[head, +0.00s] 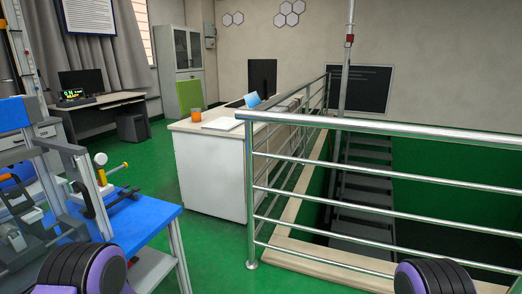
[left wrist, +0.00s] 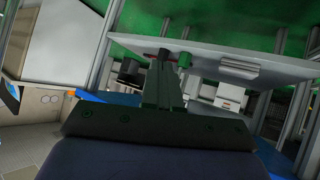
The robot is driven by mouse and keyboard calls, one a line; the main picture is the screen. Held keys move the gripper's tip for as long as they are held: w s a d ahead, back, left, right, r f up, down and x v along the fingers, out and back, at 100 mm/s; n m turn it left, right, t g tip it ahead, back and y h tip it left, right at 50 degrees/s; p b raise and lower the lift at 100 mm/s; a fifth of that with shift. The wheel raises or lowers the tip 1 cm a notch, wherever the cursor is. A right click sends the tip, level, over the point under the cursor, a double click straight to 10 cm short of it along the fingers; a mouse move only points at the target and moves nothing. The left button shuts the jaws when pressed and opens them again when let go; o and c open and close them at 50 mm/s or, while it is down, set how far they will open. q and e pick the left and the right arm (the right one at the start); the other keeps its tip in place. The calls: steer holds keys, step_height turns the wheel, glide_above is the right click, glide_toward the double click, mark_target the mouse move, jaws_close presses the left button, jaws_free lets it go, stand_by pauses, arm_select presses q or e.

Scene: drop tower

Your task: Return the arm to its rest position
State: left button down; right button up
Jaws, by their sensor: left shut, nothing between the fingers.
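My left gripper (left wrist: 163,66) shows in the left wrist view, its dark fingers together and empty. Beyond its tips is a grey panel or shelf (left wrist: 235,62) with green floor behind it; whether they touch I cannot tell. In the head view only the purple and black rounded links of my arms show, at the bottom left and bottom right. Neither gripper can be made out there, and my right gripper is out of sight.
A blue-topped bench (head: 150,218) with apparatus (head: 95,190) stands close at left. A steel railing (head: 385,127) guards a stairwell with steps (head: 365,200) at right. A white counter (head: 210,170) stands mid-room. Green floor (head: 205,245) is free between bench and railing.

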arm_select(q)
steer(key=s+f+m+g+h, duration=0.1)
steer(key=s+f+g, duration=0.15)
steer(key=s, duration=0.95)
steer(key=s+f+m+g+h, duration=0.1)
steer(key=s+g, duration=0.3)
steer(key=s, duration=0.9)
step_height(320, 180, up, 12)
steer(key=p, duration=1.2)
steer(key=shift+w+d+p, duration=0.25)
steer(key=shift+d+p, duration=0.05)
steer(key=shift+d, duration=0.05)
steer(key=shift+t, duration=0.25)
